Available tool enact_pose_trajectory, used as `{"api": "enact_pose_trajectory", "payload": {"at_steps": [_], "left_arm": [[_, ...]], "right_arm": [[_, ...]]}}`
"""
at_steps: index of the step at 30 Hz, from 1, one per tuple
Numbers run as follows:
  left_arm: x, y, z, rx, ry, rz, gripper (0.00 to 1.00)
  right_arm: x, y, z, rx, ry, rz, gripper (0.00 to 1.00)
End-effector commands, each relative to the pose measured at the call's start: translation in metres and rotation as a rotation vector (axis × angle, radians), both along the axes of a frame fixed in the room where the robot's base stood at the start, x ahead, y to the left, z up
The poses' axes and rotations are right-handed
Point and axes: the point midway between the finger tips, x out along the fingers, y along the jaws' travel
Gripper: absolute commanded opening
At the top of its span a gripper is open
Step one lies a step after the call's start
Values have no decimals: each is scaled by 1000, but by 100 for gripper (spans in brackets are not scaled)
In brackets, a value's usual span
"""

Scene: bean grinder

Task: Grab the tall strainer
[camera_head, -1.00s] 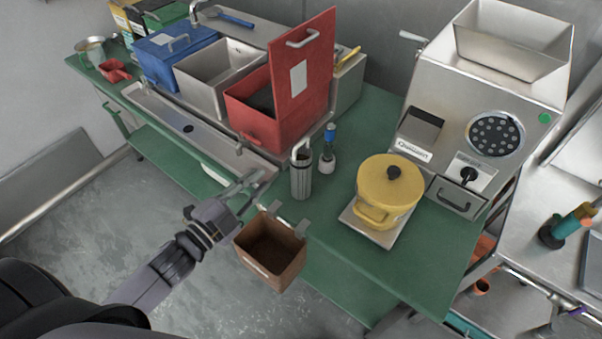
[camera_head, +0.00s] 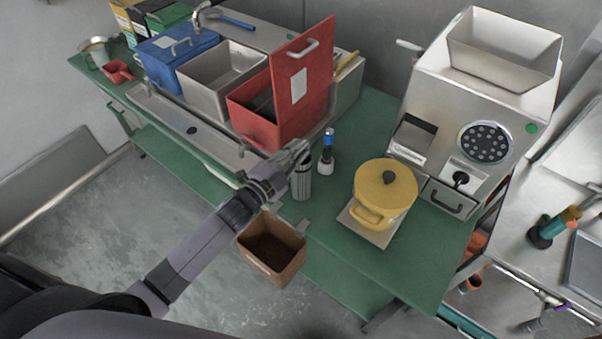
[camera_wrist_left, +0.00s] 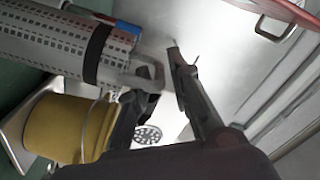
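The tall strainer (camera_head: 301,184) is a silvery perforated cylinder standing on the green table, right of the red box. My left gripper (camera_head: 297,151) is at its top and hides its upper part in the head view. In the left wrist view the strainer (camera_wrist_left: 50,42) comes in from the upper left, with a dark band and a metal loop handle at its end. The fingers of my left gripper (camera_wrist_left: 162,75) are apart there, with the loop handle close to the left finger. I cannot tell whether they touch. My right gripper is not in view.
A bottle with a blue top (camera_head: 327,154) stands just right of the strainer. A yellow pot (camera_head: 380,196) sits on a scale further right. A brown bin (camera_head: 271,262) hangs at the table's front edge. The open red box (camera_head: 254,127) is behind left.

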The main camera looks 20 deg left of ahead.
Motion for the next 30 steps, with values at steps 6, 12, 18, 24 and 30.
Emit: {"api": "enact_pose_trajectory", "payload": {"at_steps": [6, 12, 18, 24, 30], "left_arm": [[16, -6, 0, 0, -1, -1, 19], [16, -6, 0, 0, -1, -1, 18], [15, -6, 0, 1, 0, 0, 5], [15, -5, 0, 1, 0, 0, 0], [15, -5, 0, 1, -1, -1, 0]], "right_arm": [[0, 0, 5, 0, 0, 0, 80], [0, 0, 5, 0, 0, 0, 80], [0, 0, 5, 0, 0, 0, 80], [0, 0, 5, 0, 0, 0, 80], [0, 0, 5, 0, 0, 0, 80]]}}
